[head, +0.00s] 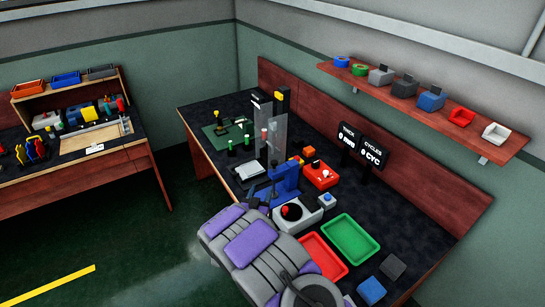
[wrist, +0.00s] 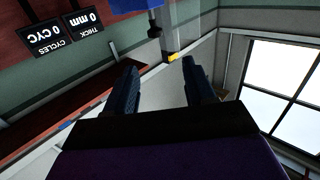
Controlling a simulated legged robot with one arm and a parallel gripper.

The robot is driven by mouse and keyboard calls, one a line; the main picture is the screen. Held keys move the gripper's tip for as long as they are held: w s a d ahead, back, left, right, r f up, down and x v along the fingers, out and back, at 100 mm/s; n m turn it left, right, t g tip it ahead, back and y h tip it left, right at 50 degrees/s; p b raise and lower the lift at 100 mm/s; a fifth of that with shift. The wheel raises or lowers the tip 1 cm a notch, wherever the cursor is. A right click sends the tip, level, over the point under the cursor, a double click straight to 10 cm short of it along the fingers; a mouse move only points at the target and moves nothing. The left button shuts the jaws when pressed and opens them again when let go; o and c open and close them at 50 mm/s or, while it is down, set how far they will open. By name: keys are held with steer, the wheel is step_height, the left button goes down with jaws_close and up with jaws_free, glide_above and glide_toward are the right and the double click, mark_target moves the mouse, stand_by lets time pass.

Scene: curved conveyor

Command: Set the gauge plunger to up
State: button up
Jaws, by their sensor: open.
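A blue fixture that looks like the gauge (head: 287,180) stands on the dark bench, beside a white box with a dark dial and a red knob (head: 291,211). In the upside-down wrist view, a blue body (wrist: 135,5) with a short black knob (wrist: 154,27) shows at the top edge; this may be the gauge and its plunger. I cannot tell the plunger's position. My gripper (wrist: 160,75) is open and empty, its two dark fingers apart from the knob. In the head view my purple and grey arm covers the bench front, and the fingers cannot be made out.
Clear panels (head: 276,137) and a dark post with a yellow band (head: 282,92) stand behind the fixture. A red box (head: 320,176), a red tray (head: 318,258) and a green tray (head: 350,238) lie to the right. Displays (head: 361,150) stand at the back, reading 0 mm and 0 CYC.

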steer(key=b, duration=0.1)
glide_toward(275, 164)
steer(key=w, duration=0.3)
steer(key=w+d+b, duration=0.1)
steer(key=w, duration=0.2)
steer(key=w+d+b, duration=0.1)
steer(key=w, duration=0.3)
steer(key=shift+w+f, duration=0.1)
steer(key=shift+f, duration=0.05)
steer(key=shift+w, duration=0.45)
steer(key=shift+w+a, duration=0.15)
steer(key=shift+a, duration=0.45)
steer(key=shift+d, duration=0.55)
steer(key=c, duration=0.4)
steer(key=shift+a, duration=0.25)
jaws_close()
